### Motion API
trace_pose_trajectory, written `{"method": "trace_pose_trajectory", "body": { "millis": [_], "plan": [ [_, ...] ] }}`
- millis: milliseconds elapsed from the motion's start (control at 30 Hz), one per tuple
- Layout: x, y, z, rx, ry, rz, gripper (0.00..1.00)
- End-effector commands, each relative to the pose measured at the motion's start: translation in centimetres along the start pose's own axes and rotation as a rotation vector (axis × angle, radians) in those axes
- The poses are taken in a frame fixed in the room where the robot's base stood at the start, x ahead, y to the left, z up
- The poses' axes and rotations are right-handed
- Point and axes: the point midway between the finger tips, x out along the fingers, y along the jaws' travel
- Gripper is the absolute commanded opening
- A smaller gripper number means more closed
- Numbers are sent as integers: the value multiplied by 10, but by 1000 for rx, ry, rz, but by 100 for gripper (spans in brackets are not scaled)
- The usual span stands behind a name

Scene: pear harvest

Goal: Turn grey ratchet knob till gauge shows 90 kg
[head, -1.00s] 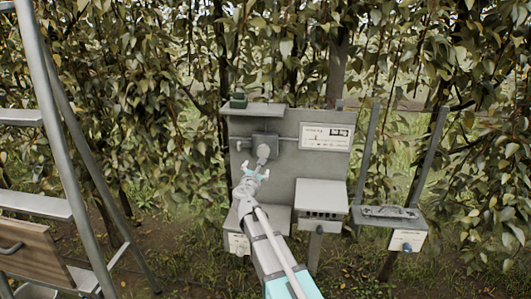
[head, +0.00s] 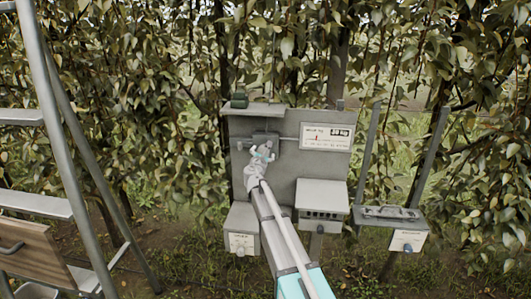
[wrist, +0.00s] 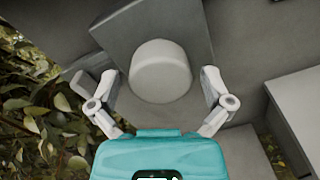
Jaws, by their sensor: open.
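The grey ratchet knob (wrist: 160,70) is a pale round cap on a grey housing in the wrist view. My gripper (wrist: 161,82) is open, with one finger on each side of the knob and gaps between the fingers and its sides. In the head view my gripper (head: 263,149) is in front of the housing (head: 264,138) and largely hides the knob. The gauge (head: 326,136) is a white panel with a small red mark and a dark digital readout at the upper right of the grey board. Its digits are too blurred to read surely.
A grey box (head: 322,196) stands below the gauge, and another box (head: 243,218) is at lower left of the board. A tray on a post (head: 392,214) stands to the right. A ladder (head: 60,130) is at left. Leafy branches fill the background.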

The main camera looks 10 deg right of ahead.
Motion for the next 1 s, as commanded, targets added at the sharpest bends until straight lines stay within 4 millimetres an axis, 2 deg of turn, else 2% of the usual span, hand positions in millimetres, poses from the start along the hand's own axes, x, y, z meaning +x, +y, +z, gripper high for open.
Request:
{"method": "trace_pose_trajectory", "body": {
  "millis": [133,433,800,833,1000],
  "plan": [
    [6,0,0,0,0,0,100],
    [6,-1,0,0,0,-1,100],
    [7,-2,1,0,-1,-1,31],
    [10,-12,5,0,-2,-6,28],
    [7,-4,1,6,-2,-4,28]
  ]
}}
